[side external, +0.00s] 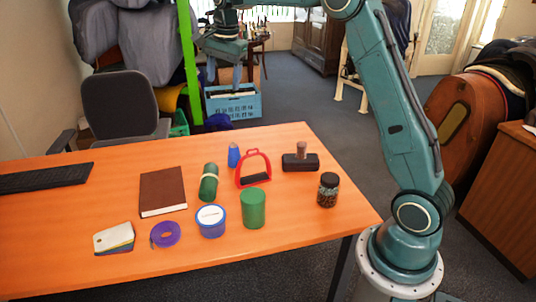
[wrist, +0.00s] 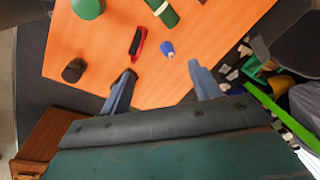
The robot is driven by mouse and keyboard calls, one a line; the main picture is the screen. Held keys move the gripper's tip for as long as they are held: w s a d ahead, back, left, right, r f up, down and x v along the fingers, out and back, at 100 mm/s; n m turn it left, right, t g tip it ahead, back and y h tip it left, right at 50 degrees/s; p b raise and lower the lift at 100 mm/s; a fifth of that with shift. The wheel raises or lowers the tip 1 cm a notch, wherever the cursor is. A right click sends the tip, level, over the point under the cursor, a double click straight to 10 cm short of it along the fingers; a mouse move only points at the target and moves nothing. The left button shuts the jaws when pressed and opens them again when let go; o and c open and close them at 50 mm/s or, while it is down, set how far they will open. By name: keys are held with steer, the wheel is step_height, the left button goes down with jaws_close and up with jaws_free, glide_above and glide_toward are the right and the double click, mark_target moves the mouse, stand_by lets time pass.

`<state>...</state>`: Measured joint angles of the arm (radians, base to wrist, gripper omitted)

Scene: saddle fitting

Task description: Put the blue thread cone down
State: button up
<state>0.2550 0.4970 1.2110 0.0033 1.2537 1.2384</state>
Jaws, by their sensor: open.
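The blue thread cone (side external: 234,155) stands upright on the orange table near its far edge, just left of the red stirrup. In the wrist view the cone (wrist: 168,49) is on the table beyond the fingertips, roughly between their lines. My gripper (wrist: 162,71) is open, with nothing between its fingers. In the side external view my gripper (side external: 226,68) is high up and beyond the table's far edge, clear of the cone. The cone is fully visible and untouched.
The red stirrup (side external: 254,178) is close to the cone. A dark green roll (side external: 208,183), a green can (side external: 253,209), a black block with a wooden handle (side external: 300,162) and a jar (side external: 328,190) stand nearby. The table (side external: 280,138) is bare along its far edge.

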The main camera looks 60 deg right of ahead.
steer(key=s+a+r+n+t, duration=0.1)
steer(key=s+a+r+n, duration=0.3)
steer(key=s, duration=0.5)
steer(key=s+a+r+n+t, duration=0.1)
steer(key=s+a+r+n, duration=0.1)
steer(key=s+a+n, duration=0.5)
steer(key=s+a+f+n, duration=0.1)
steer(key=s+f+n, duration=0.2)
steer(key=s, duration=0.6)
steer(key=s+a+f+n+t, duration=0.1)
steer(key=s+a+f+n, duration=0.1)
steer(key=s, duration=0.8)
step_height(320, 180, down, 2)
steer(key=shift+s+f+n+t+y, duration=0.15)
steer(key=shift+s+n+t+y, duration=0.15)
steer(key=shift+n, duration=0.3)
